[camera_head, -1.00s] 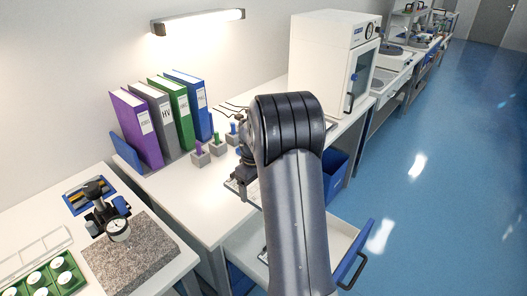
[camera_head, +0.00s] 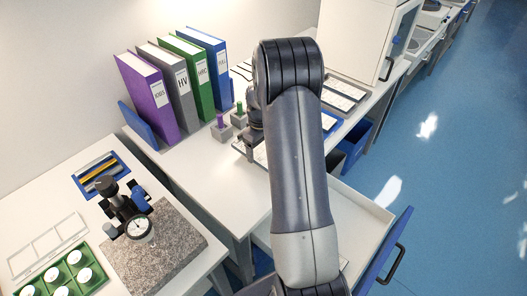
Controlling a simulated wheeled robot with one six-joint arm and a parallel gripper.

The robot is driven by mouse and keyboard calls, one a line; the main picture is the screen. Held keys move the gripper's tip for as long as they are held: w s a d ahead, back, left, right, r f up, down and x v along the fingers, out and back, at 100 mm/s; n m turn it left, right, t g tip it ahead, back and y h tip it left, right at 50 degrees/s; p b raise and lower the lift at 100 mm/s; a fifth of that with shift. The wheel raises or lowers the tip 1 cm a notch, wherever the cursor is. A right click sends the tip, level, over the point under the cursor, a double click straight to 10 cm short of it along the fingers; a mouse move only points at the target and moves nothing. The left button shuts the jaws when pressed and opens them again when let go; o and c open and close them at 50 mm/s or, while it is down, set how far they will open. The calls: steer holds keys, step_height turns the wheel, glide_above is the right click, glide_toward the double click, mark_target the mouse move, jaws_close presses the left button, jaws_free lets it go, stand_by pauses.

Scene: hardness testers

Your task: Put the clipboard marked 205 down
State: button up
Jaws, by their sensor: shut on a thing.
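My gripper (camera_head: 249,143) shows only in part at the left of my arm, over the white bench, with its fingers mostly hidden. It is shut on a clipboard (camera_head: 261,156). Only a pale edge of the clipboard shows beside the arm, low over the bench top. My arm hides the rest, and I cannot read its number or tell whether it touches the bench. A clipboard with a dark rim (camera_head: 343,95) lies on the bench behind my arm. A blue-edged one (camera_head: 329,122) lies nearer, partly hidden.
A white cabinet (camera_head: 357,40) stands at the back. An open drawer (camera_head: 365,215) juts out at the right. A gauge stand (camera_head: 128,212) sits on a granite plate. Bench left of my gripper is clear.

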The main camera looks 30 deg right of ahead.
mark_target(260, 152)
steer(key=shift+f, duration=1.95)
steer(key=shift+f, duration=0.15)
steer(key=o, duration=1.1)
step_height(260, 152, up, 12)
steer(key=shift+r+b, duration=0.2)
steer(key=shift+b, duration=0.1)
